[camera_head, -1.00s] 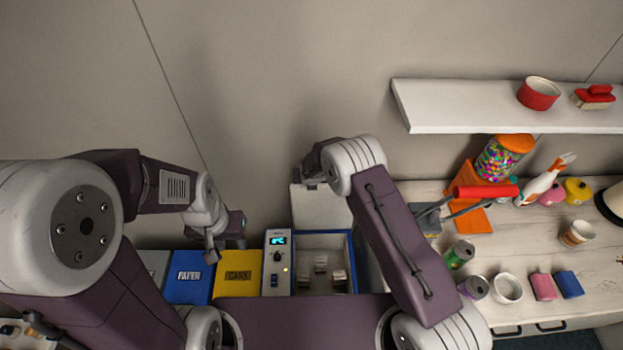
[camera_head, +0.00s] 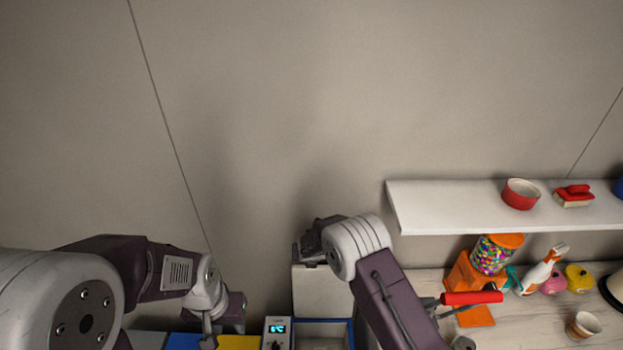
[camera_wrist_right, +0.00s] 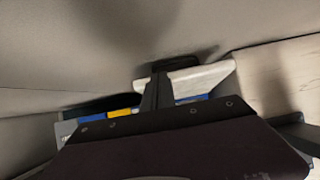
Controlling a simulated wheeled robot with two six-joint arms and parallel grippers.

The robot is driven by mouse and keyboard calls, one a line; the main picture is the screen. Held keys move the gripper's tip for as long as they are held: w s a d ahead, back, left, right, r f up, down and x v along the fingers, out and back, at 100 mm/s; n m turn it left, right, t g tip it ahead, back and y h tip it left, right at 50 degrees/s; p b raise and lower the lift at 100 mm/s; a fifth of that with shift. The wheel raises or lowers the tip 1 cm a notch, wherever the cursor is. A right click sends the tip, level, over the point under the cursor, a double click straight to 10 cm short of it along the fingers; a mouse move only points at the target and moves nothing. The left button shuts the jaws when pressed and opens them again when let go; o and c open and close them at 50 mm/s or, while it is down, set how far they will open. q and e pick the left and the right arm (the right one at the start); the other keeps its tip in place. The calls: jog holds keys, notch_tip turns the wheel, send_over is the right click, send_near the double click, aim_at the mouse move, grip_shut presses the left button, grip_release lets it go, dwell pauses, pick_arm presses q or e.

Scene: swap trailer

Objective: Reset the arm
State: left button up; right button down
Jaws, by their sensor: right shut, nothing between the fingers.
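My left arm comes in from the left in the head view. Its gripper (camera_head: 208,338) hangs low, above the blue and yellow bins, and I cannot tell how far its jaws are apart. My right arm is raised and bent toward the left. Its gripper (camera_head: 305,254) is partly hidden behind its own wrist, near the open white lid of the box. In the right wrist view, the right gripper's dark fingers (camera_wrist_right: 156,92) are together and empty.
A blue-edged box (camera_head: 322,321) with a lit display stands at the bottom centre.

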jog(key=s+d+f+m+g+h+b, duration=0.2)
jog(key=s+d+m+b, duration=0.85)
jog(key=m, duration=0.55)
jog(key=s+d+f+m+g+y+b, duration=0.1)
jog(key=s+d+m+b, duration=0.2)
jog(key=s+m, duration=0.6)
jog(key=s+d+f+m+g+y+b, duration=0.1)
jog(key=s+d+m+g+b, duration=0.1)
jog(key=s+m, duration=0.7)
jog(key=d+m+b, duration=0.1)
jog(key=m+b, duration=0.1)
jog(key=shift+s+d+b, duration=0.3)
jog(key=shift+s+b, duration=0.05)
